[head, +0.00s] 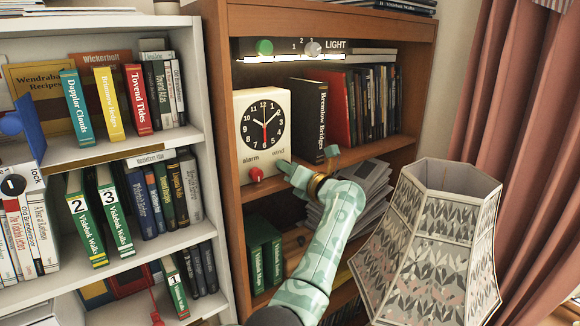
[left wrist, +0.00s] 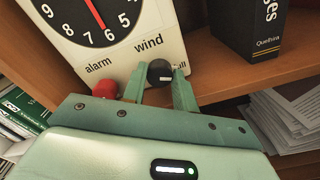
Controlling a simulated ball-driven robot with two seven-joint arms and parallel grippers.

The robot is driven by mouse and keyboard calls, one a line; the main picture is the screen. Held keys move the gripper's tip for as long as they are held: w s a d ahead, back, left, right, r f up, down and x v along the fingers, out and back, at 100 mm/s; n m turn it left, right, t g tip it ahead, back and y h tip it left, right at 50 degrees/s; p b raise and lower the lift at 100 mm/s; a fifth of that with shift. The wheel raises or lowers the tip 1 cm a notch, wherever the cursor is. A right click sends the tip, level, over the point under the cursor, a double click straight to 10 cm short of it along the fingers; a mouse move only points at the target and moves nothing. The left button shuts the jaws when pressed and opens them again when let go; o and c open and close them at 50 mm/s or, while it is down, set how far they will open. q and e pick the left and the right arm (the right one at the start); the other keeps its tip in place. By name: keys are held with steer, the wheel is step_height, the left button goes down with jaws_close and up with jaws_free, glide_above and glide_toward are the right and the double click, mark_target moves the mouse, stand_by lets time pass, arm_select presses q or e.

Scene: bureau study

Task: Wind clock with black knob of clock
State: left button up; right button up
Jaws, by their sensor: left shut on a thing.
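The clock (head: 245,150) is a cream box with a black dial and a red hand. It stands upright on a shelf of the brown bookcase, and its lower front also shows in the left wrist view (left wrist: 131,60). Under the word "wind" is the black knob (left wrist: 160,73), which has a light mark on its face. My left gripper (left wrist: 159,86) is shut on this knob, one green finger on each side. In the head view my left gripper (head: 283,165) reaches the clock's lower right corner and hides the knob. My right gripper is not in view.
A red alarm knob (head: 256,174) sits left of my gripper, also visible in the left wrist view (left wrist: 105,89). A black book (head: 308,120) stands right of the clock. A patterned lampshade (head: 435,245) stands right of my arm. Stacked papers (head: 350,195) lie below.

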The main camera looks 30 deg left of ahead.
arm_select(q)
steer(key=shift+w+r+m+p, duration=0.1)
steer(key=shift+m+p, duration=2)
steer(key=shift+m, duration=2.4)
steer(key=o, duration=1)
steer(key=shift+c, duration=0.2)
steer(key=shift+f, duration=0.2)
